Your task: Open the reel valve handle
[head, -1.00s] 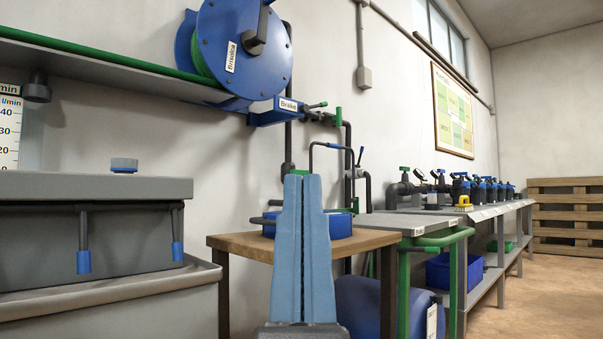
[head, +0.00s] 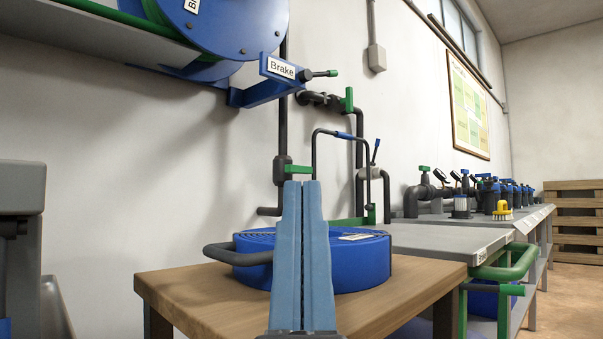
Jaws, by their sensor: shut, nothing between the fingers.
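My gripper (head: 303,185) points forward at the picture's lower middle, its two blue fingers shut together and empty. Just behind its tips, a green handle (head: 299,169) sticks out sideways from a dark valve on a vertical pipe (head: 282,130) below the hose reel. The fingertips partly overlap it in the picture; I see no clear contact. Another green handle (head: 349,99) stands upright on a pipe higher and to the right. No label shows which is the reel valve handle. The blue hose reel (head: 225,32) is on the wall at upper left, partly cut off.
A blue brake bracket (head: 262,92) juts from the wall. A grey bench (head: 440,238) with several valves stands right; a grey unit (head: 20,190) stands left.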

